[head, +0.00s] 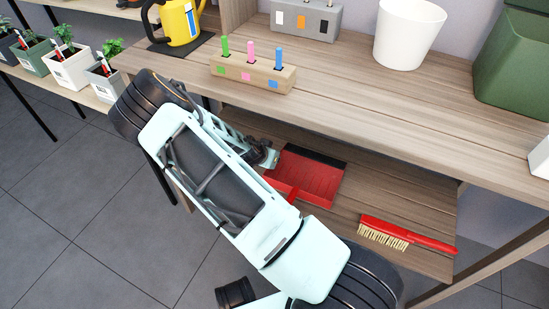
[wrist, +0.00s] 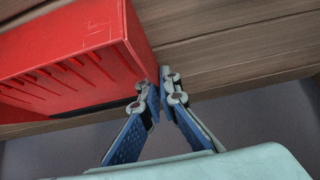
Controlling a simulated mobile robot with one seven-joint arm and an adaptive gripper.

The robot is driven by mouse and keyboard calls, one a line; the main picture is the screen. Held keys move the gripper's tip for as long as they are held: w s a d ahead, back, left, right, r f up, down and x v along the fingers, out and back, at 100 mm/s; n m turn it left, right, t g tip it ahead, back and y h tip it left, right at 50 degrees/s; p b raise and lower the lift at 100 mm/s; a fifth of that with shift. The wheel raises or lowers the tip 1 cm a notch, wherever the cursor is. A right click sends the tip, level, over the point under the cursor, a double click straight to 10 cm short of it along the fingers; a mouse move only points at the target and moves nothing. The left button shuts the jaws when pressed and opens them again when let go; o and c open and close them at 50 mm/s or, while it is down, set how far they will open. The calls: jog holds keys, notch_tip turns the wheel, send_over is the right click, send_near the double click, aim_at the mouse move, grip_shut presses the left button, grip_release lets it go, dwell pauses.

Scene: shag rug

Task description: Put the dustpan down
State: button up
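The red dustpan (head: 312,178), with a dark strip along its far edge, lies on the lower wooden shelf; my arm partly covers its near left side. In the wrist view the dustpan (wrist: 75,50) fills the upper left, with its ribbed side toward the camera. My gripper (head: 265,155) is at the dustpan's left edge in the head view. In the wrist view my gripper (wrist: 163,84) shows two blue-padded fingers with a gap between them and nothing seen in it. Its tips are by the dustpan's edge; contact is unclear.
A red brush (head: 405,235) with pale bristles lies on the lower shelf (head: 385,190), right of the dustpan. The upper table board (head: 390,110) overhangs it and holds a peg block (head: 252,72), a white pot (head: 408,35) and a green bin (head: 512,75).

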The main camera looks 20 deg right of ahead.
jog(key=o, duration=0.5)
jog(key=shift+c, duration=0.2)
jog(key=shift+r, duration=0.1)
jog(key=p+v, duration=0.4)
jog(key=v, duration=0.8)
jog(key=shift+r, duration=0.1)
